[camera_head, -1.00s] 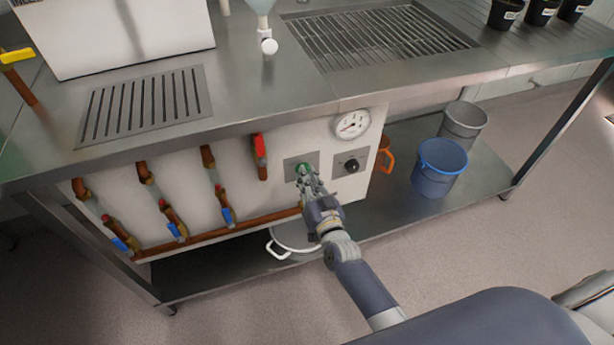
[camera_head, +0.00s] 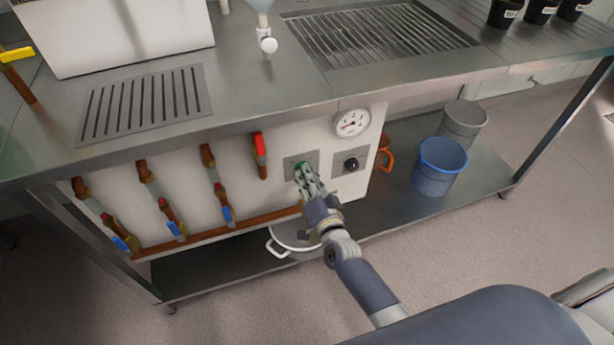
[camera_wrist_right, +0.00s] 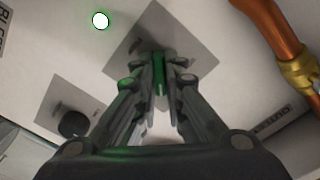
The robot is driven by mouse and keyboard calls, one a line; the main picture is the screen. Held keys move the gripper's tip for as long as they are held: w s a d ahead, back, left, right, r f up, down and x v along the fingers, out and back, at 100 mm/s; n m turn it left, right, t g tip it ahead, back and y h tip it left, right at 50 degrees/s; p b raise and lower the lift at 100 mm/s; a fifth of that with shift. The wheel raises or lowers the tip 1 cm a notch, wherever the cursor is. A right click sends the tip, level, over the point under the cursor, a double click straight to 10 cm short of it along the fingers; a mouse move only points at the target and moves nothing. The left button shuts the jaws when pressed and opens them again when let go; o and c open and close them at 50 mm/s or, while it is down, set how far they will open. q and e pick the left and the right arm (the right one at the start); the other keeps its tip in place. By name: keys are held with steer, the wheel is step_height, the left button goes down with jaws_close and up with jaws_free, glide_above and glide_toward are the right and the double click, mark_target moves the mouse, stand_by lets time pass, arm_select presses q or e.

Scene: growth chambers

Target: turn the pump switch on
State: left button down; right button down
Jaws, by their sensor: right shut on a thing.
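The pump switch is a green knob (camera_head: 299,165) on a grey square plate on the white panel under the bench. My right gripper (camera_head: 304,172) reaches up to it from below and hides most of it. In the right wrist view, the right gripper (camera_wrist_right: 160,75) has its fingers closed on the green switch (camera_wrist_right: 161,88), one on each side. The grey plate (camera_wrist_right: 190,45) shows around the fingers. A small round lamp (camera_wrist_right: 100,20) on the panel glows white with a green rim. The switch's exact angle is hard to tell. My left gripper is out of view.
A black knob (camera_head: 351,164) sits on its plate just right of the switch, under a round gauge (camera_head: 352,123). A red-handled valve (camera_head: 260,145) and copper pipe (camera_head: 240,226) are close on the left. A white-handled pot (camera_head: 290,240) and blue bucket (camera_head: 438,170) stand on the lower shelf.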

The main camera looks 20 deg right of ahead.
steer(key=c, duration=1.7)
jaws_free()
steer(key=shift+s, duration=0.1)
steer(key=s, duration=1.2)
steer(key=shift+d, duration=0.2)
steer(key=shift+w, duration=0.1)
